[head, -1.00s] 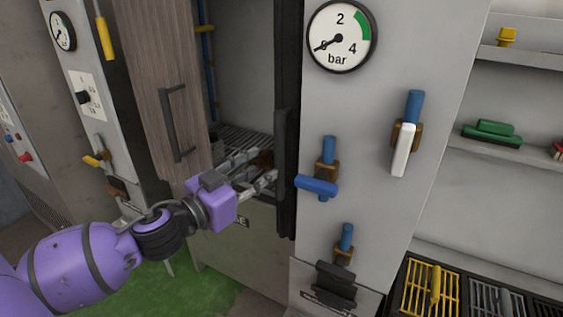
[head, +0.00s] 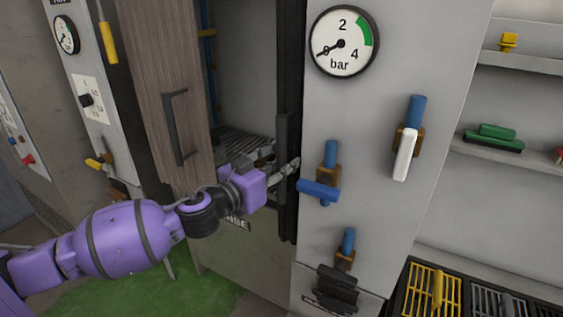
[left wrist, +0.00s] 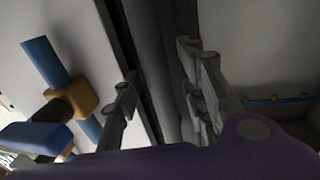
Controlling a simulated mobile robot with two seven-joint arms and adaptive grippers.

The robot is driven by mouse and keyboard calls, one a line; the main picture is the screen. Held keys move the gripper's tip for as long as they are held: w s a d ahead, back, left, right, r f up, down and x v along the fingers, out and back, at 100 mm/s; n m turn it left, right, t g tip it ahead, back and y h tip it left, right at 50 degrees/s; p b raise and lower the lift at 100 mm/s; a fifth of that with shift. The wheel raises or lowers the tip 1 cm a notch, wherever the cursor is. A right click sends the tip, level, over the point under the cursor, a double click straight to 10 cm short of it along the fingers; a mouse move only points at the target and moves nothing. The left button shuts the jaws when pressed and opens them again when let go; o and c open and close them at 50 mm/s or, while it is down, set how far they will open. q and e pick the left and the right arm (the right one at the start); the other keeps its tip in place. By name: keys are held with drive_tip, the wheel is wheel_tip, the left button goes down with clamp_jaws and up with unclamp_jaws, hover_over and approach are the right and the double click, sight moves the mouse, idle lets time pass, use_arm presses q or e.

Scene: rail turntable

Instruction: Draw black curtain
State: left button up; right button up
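The black curtain (head: 289,80) is a narrow, dark upright strip at the right edge of the cabinet opening, beside the grey gauge panel. A dark upright bar (head: 283,135) shows on its front. My left gripper (head: 290,168) is at the curtain, at about the bar's middle height. In the left wrist view its two fingers (left wrist: 163,95) are spread apart, with the dark curtain (left wrist: 150,50) in the gap behind them. I cannot tell whether a finger touches it. The fingertips are partly hidden in the head view. My right gripper is not in view.
Right of the curtain, the panel carries a pressure gauge (head: 343,41), a blue-handled valve (head: 319,191) close to my gripper, and a white-handled valve (head: 405,155). A wooden door (head: 160,80) with a dark handle stands left of the opening. A wire rack (head: 242,145) is inside.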

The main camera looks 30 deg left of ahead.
use_arm(q)
clamp_jaws()
idle(0.3)
drive_tip(key=shift+w+a, duration=0.1)
